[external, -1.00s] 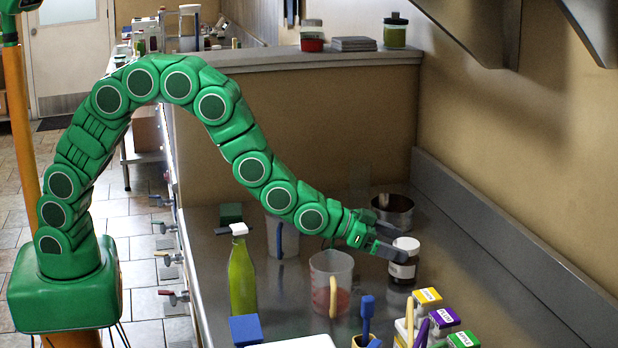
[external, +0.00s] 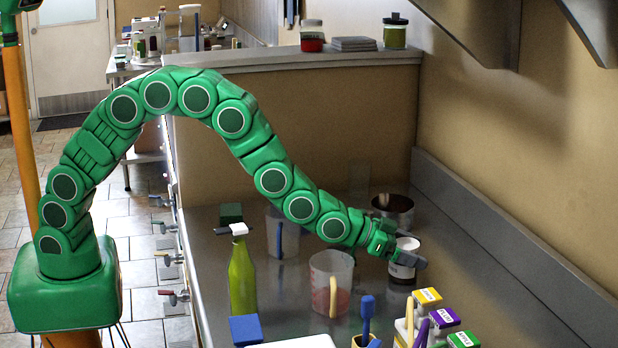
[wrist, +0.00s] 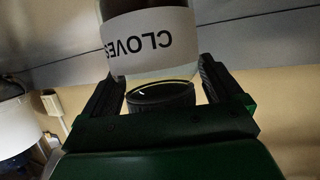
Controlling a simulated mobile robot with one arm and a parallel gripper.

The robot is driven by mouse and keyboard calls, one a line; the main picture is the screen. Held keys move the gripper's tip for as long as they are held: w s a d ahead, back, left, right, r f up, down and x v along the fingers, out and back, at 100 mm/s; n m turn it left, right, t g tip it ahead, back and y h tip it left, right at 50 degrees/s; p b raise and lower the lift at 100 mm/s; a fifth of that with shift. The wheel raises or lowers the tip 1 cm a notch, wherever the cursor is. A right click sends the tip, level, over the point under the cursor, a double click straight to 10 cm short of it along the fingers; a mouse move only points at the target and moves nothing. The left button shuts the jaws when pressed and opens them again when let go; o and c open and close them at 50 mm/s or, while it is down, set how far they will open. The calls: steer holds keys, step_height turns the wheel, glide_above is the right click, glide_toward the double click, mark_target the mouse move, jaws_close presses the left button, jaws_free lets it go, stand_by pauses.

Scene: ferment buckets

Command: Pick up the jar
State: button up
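The gripper looks open around the jar.
A metal pot (external: 393,207) stands just behind the gripper. A clear measuring jug (external: 330,280) with red content is left of the jar. Boxes with yellow and purple tops (external: 428,296) stand in front. A green bottle (external: 242,280) is further left. Counter to the jar's right is clear.

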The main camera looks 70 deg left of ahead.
steer(key=c, duration=1)
steer(key=shift+o, duration=0.2)
steer(key=shift+r, duration=0.55)
step_height(320, 180, up, 3)
steer(key=shift+f, duration=0.2)
steer(key=s+r, duration=0.1)
steer(key=s+a+r, duration=0.1)
steer(key=s+r, duration=0.2)
steer(key=r, duration=0.1)
steer(key=shift+s+a+r, duration=0.1)
steer(key=shift+s+a, duration=0.15)
steer(key=v, duration=1)
steer(key=shift+r, duration=0.15)
